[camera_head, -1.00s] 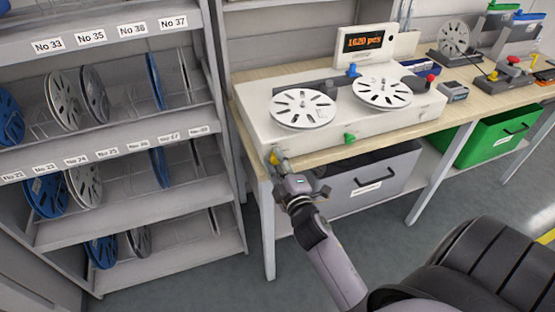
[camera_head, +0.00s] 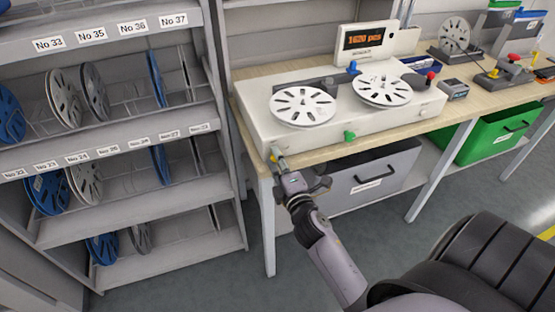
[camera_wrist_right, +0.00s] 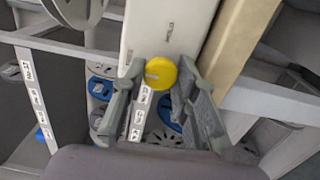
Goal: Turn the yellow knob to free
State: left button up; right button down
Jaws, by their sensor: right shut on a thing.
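The yellow knob (camera_wrist_right: 160,73) sits on the front face of the white reel counter (camera_head: 252,112), at its left end. In the head view the yellow knob (camera_head: 274,156) shows small at the tip of my right gripper (camera_head: 281,164). In the right wrist view the fingers of my right gripper (camera_wrist_right: 162,100) stand on both sides of the knob, shut on it. My left gripper is not in view.
A green knob (camera_head: 349,136) is on the counter's front, with a blue knob (camera_head: 352,67) and red knob (camera_head: 430,76) above. A grey bin (camera_head: 345,185) hangs under the table. A shelf rack (camera_head: 120,150) with reels stands left.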

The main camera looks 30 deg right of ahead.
jog(key=c, duration=1.3)
grip_release()
jog(key=shift+w, duration=0.1)
jog(key=v, duration=0.7)
jog(key=shift+s, duration=0.3)
